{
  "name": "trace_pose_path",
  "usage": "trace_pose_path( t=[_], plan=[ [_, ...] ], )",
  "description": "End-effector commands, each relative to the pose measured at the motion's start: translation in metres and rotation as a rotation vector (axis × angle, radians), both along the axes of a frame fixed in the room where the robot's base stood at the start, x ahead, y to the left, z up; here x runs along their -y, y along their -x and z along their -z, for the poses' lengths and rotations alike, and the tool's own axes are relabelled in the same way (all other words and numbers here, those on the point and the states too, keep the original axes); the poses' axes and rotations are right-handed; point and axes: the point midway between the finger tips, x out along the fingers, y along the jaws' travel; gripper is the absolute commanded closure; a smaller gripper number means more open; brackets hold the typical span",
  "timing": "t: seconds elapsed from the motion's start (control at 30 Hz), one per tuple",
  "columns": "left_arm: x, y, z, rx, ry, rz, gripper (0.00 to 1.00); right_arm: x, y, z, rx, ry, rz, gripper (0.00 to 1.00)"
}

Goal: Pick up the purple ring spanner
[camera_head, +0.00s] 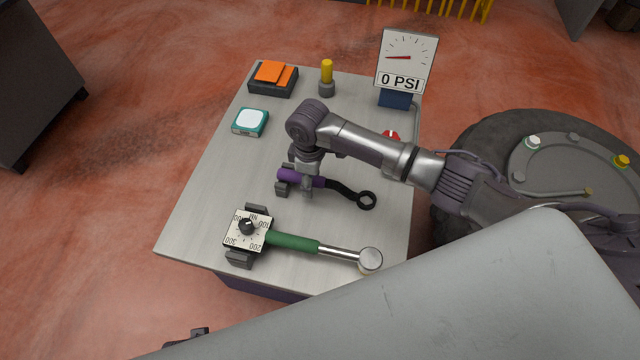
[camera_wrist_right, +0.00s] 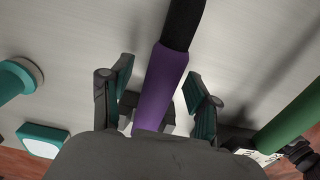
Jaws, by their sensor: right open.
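The purple ring spanner (camera_head: 290,175) lies on the grey table, its purple handle to the left and its black neck and ring end to the right. My right gripper (camera_head: 306,184) is over the handle, pointing down. In the right wrist view, the purple handle (camera_wrist_right: 160,88) runs between the two open fingers of my right gripper (camera_wrist_right: 157,98), with a gap on each side. A small dark piece at the bottom edge of the head view may be my left gripper (camera_head: 188,338); its fingers cannot be made out.
A green-handled torque wrench (camera_head: 292,242) with a dial lies in front of the spanner on the table (camera_head: 205,215). A 0 PSI gauge (camera_head: 405,62), a yellow-topped cylinder (camera_head: 327,75), an orange-topped box (camera_head: 272,78) and a teal box (camera_head: 250,122) stand behind. A wheel (camera_head: 480,145) is at right.

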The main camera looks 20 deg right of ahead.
Motion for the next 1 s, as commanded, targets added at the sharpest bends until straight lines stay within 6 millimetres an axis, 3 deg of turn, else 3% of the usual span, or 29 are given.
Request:
trace_pose_path(
  t=[0.2, 0.57, 1.0],
  plan=[
    [-0.0003, -0.0001, -0.0008, 0.000, 0.000, 0.000, 0.21, -0.0003, -0.0001, 0.0002, 0.001, -0.001, 0.000, 0.39],
    [-0.0004, -0.0001, -0.0007, 0.000, -0.001, 0.000, 0.21, -0.0003, -0.0002, -0.0001, 0.001, -0.001, 0.000, 0.99],
    [-0.0005, -0.0002, -0.0011, 0.001, -0.001, 0.000, 0.21, -0.0004, -0.0009, -0.0018, 0.002, -0.001, 0.000, 1.00]
  ],
)
